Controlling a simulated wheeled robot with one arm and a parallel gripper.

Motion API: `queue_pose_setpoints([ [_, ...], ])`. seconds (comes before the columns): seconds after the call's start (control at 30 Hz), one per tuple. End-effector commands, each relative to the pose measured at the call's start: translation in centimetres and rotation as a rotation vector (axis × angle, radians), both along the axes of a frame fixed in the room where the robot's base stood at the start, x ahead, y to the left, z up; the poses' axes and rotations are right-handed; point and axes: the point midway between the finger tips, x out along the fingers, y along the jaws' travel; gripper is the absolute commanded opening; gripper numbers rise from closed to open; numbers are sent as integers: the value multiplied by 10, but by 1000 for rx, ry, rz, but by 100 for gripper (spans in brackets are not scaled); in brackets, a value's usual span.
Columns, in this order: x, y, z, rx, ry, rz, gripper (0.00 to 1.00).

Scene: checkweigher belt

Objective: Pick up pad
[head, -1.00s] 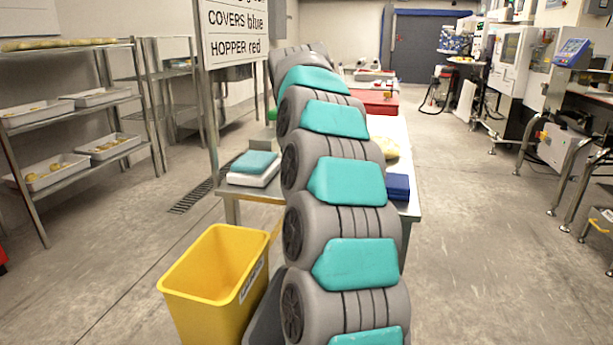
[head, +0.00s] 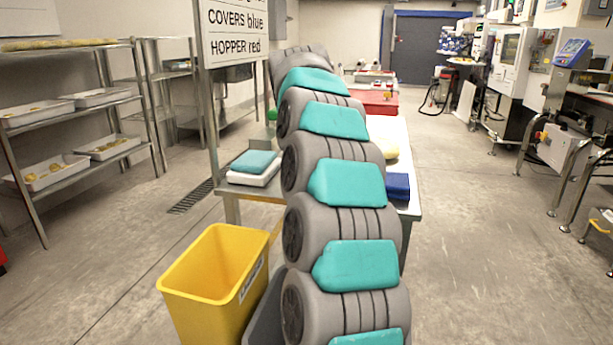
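A teal pad (head: 254,161) lies on a white pad-like block (head: 255,177) at the left end of the steel table. A dark blue pad-like stack (head: 397,186) sits at the table's right edge, beside my arm. I cannot tell which of these the task calls the pad. My grey and teal arm reaches up over the table and hides its middle. My gripper is not in view, hidden behind the arm.
A yellow bin (head: 213,279) stands on the floor in front of the table (head: 231,190). Shelves with trays (head: 47,170) stand left.

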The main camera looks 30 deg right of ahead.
Motion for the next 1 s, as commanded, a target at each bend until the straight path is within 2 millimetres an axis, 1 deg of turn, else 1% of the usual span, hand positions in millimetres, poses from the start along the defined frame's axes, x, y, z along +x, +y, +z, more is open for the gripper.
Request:
queue_pose_setpoints([
  [0.03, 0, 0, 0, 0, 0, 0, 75],
  [0.07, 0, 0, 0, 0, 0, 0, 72],
  [0.4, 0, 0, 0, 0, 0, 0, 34],
  [0.5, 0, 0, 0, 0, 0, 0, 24],
  [0.77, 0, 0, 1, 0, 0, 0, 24],
  [1.0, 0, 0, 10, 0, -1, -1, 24],
])
